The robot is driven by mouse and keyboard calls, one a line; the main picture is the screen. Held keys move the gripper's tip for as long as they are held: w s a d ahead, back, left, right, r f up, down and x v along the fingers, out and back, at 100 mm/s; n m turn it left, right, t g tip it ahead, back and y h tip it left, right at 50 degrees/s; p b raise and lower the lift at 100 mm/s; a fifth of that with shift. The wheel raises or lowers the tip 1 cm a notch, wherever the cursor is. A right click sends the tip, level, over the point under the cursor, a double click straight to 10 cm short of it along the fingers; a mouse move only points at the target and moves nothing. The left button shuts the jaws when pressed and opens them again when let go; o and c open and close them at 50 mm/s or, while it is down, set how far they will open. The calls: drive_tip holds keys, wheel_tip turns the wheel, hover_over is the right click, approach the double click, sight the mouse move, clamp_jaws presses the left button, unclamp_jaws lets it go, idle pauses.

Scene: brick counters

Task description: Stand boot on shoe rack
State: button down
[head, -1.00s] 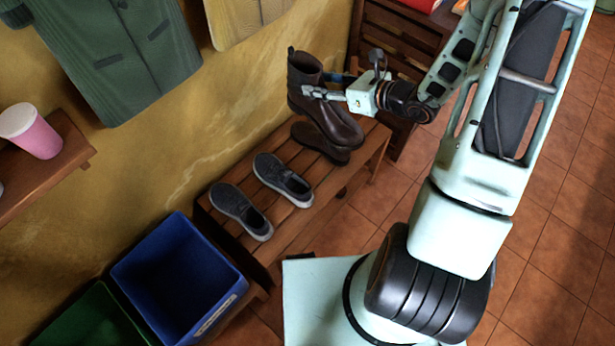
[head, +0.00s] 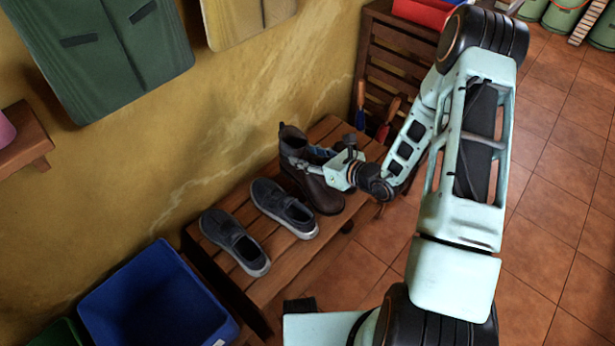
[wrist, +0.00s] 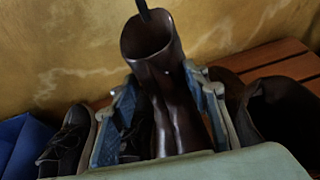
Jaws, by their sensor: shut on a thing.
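My gripper (head: 310,162) is shut on a brown boot (head: 326,199), upright at the right part of the slatted wooden shoe rack (head: 270,281). In the wrist view my gripper (wrist: 160,115) has a blue finger on each side of the boot shaft (wrist: 152,65), whose open top faces up. The boot's sole is hidden, so I cannot tell whether it touches the slats. Another dark boot-like shape (wrist: 283,108) shows to the right in the wrist view.
Two grey shoes (head: 234,242) (head: 284,207) stand on the rack to the left. A blue bin (head: 155,300) stands at the front left. A slatted wooden unit (head: 395,65) stands behind the rack's right end, and the yellow wall (head: 240,120) runs along its back.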

wheel_tip(320, 180, down, 5)
drive_tip(key=shift+f+b, duration=0.1)
drive_tip(key=shift+b, duration=0.55)
drive_tip(key=c, duration=1.5)
unclamp_jaws()
drive_tip(key=shift+f, duration=0.1)
drive_tip(key=shift+c, duration=0.2)
drive_tip(key=o, duration=0.4)
drive_tip(key=shift+o, duration=0.2)
